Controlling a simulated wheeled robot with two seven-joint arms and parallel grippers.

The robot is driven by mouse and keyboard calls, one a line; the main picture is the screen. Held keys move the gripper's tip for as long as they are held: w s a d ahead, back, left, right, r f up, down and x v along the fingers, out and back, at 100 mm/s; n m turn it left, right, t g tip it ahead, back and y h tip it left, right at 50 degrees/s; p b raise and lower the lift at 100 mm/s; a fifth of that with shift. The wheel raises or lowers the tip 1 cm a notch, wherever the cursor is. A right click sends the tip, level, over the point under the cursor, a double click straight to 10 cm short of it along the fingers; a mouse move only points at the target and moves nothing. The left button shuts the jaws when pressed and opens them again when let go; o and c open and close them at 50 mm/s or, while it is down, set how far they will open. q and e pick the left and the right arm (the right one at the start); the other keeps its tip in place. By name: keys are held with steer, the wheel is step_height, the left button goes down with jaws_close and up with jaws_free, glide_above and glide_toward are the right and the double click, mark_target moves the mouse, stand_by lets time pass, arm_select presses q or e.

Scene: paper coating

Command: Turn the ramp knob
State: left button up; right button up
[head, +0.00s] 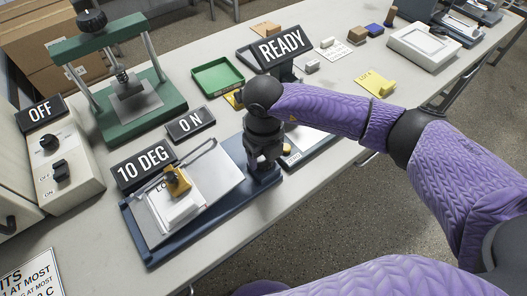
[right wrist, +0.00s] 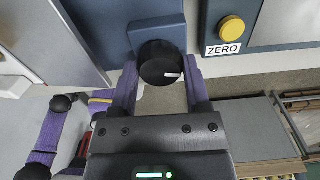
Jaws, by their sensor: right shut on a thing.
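The ramp knob (right wrist: 158,62) is a round black knob with a pale line, on the front edge of a dark blue base. In the right wrist view it sits between the two fingers of my right gripper (right wrist: 162,84), which is shut on it. In the head view my right gripper (head: 264,166) points down at the right end of the ramp's blue base (head: 150,250) and hides the knob. My left gripper is in neither view.
A switch box (head: 68,165) reads "OFF". A yellow button marked ZERO (right wrist: 233,32) is close right of the knob.

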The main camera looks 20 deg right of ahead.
steer(key=m+p, duration=0.2)
steer(key=m, duration=0.2)
steer(key=shift+r, duration=0.15)
steer(key=m+p, duration=0.2)
steer(key=m, duration=0.2)
steer(key=shift+p, duration=0.3)
steer(key=shift+m, duration=0.3)
steer(key=o, duration=1.2)
steer(key=shift+o, duration=0.4)
